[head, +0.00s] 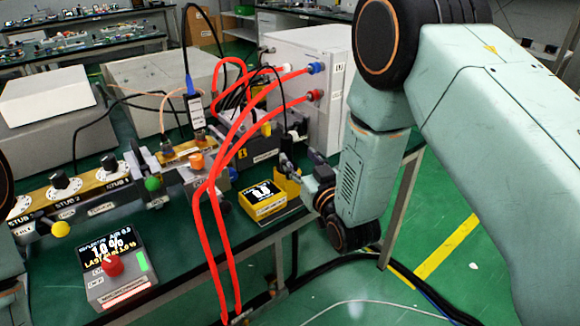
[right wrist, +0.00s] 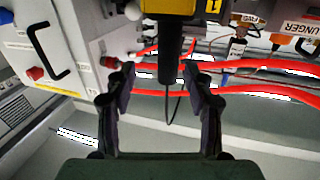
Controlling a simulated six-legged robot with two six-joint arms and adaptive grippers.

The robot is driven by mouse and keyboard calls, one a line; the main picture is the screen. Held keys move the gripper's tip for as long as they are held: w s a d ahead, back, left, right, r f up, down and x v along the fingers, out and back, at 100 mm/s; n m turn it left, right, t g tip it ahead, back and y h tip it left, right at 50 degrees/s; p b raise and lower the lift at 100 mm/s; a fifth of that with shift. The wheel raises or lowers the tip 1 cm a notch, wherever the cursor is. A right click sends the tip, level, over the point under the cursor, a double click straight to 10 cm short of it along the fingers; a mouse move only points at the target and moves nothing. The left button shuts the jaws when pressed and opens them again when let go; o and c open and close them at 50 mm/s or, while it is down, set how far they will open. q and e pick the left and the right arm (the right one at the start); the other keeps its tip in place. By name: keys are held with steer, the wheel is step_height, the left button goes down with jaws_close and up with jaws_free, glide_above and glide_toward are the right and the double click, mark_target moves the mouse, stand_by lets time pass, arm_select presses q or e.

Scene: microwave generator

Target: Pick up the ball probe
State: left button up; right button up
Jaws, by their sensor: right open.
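A black cylindrical handle with a thin black cable, which looks like the ball probe (right wrist: 171,62), shows in the right wrist view. It extends from a yellow block (right wrist: 168,6) at the top edge, and its ball end cannot be made out. In the head view the dark probe (head: 288,142) is small, beside the white cabinet. My right gripper (head: 303,163) is open in front of it. In the right wrist view the fingers (right wrist: 160,85) stand on either side of the handle, with visible gaps and no contact. My left gripper is not in view.
Thick red hoses (head: 208,220) loop close by the gripper and down past the bench edge. The white cabinet (head: 305,80) stands right behind.

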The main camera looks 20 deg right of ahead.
mark_target(286, 151)
steer(key=shift+w+a+r, duration=0.15)
steer(key=shift+w+a, duration=0.25)
steer(key=shift+a, duration=0.15)
steer(key=shift+w+a+r, duration=0.15)
steer(key=shift+w+a, duration=0.25)
steer(key=shift+a, duration=0.1)
steer(key=w, duration=0.2)
steer(key=w+d+f, duration=0.1)
steer(key=w, duration=0.1)
steer(key=shift+w+d+b, duration=0.1)
steer(key=shift+b, duration=0.3)
steer(key=shift+s+a+r, duration=0.25)
steer(key=shift+a+r, duration=0.1)
steer(key=shift+a, duration=0.3)
steer(key=shift+w+d+f, duration=0.2)
steer(key=shift+d+f, duration=0.1)
steer(key=shift+d, duration=0.2)
steer(key=c, duration=0.5)
steer(key=shift+s+a+r, duration=0.15)
steer(key=shift+a+r, duration=0.05)
steer(key=shift+a, duration=0.2)
steer(key=c, duration=0.4)
steer(key=shift+c, duration=0.8)
steer(key=shift+d+f, duration=0.1)
steer(key=shift+d, duration=0.2)
jaws_close()
steer(key=shift+a, duration=0.1)
